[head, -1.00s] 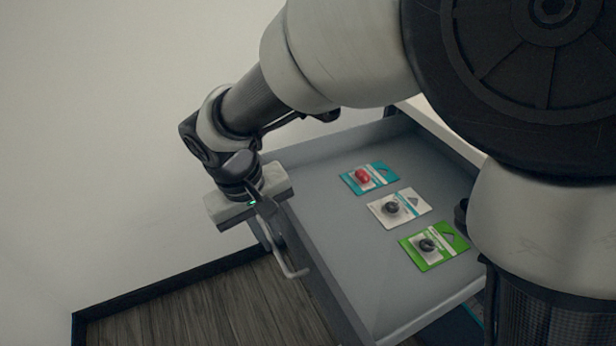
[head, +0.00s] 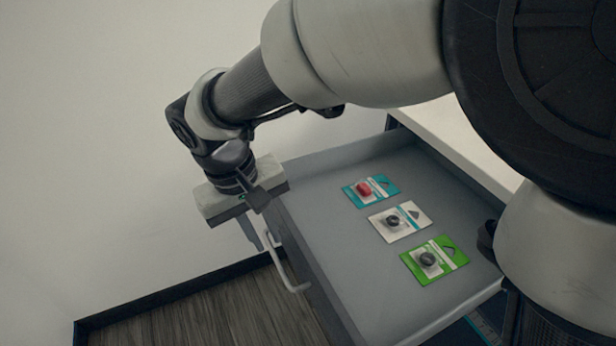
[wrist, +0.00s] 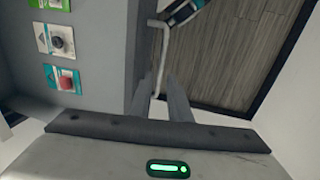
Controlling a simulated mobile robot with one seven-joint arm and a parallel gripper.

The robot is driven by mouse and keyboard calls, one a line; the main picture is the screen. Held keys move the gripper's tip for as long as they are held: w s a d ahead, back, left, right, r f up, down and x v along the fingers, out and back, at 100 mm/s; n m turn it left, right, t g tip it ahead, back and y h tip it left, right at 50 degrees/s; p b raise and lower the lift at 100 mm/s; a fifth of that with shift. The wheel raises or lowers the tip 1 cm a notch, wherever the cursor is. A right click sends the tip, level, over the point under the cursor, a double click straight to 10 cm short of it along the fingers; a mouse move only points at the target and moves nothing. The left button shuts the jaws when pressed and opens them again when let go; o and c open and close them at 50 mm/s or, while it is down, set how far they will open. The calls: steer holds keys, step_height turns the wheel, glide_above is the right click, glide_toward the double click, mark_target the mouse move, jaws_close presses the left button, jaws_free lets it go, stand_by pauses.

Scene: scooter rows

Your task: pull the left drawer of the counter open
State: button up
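The grey drawer (head: 345,285) of the counter stands well open in the head view, with its inside exposed. Its pale bar handle (head: 280,262) is on the drawer front, facing the wall side. My gripper (head: 256,236) points down just outside the front, near the handle's far end. In the wrist view the two fingers of my gripper (wrist: 161,88) are spread apart. The handle (wrist: 164,50) runs toward the gap between them there, and nothing is clamped. I cannot tell whether a finger touches the handle.
In the drawer lie a teal card pack with a red item (head: 370,190), a white pack (head: 400,221) and a green pack (head: 434,260). A pale counter top (head: 455,135) is behind. A plain wall (head: 90,150) stands left; wooden floor (head: 220,315) shows below.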

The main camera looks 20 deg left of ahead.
step_height(320, 180, up, 12)
steer(key=s+a+p, duration=0.1)
steer(key=p, duration=0.1)
steer(key=shift+s+a+p, duration=0.3)
steer(key=shift+s+p, duration=0.05)
steer(key=w+d+r+m+t+y, duration=0.1)
steer(key=w+d+r+m, duration=0.15)
steer(key=d, duration=0.75)
steer(key=w+d+r+m, duration=0.2)
steer(key=w+d, duration=0.2)
steer(key=d, duration=0.6)
steer(key=s+d+f+m+t, duration=0.1)
steer(key=s+d+m+t, duration=0.15)
steer(key=d, duration=0.55)
steer(key=s+d+f+m+t, duration=0.1)
steer(key=s+d+m, duration=0.15)
steer(key=d, duration=0.55)
step_height(320, 180, up, 20)
steer(key=p, duration=1.9)
steer(key=shift+s+d+y+p, duration=0.15)
steer(key=shift+s+y+p, duration=0.05)
steer(key=shift+y+p, duration=0.1)
steer(key=shift+n+g, duration=0.25)
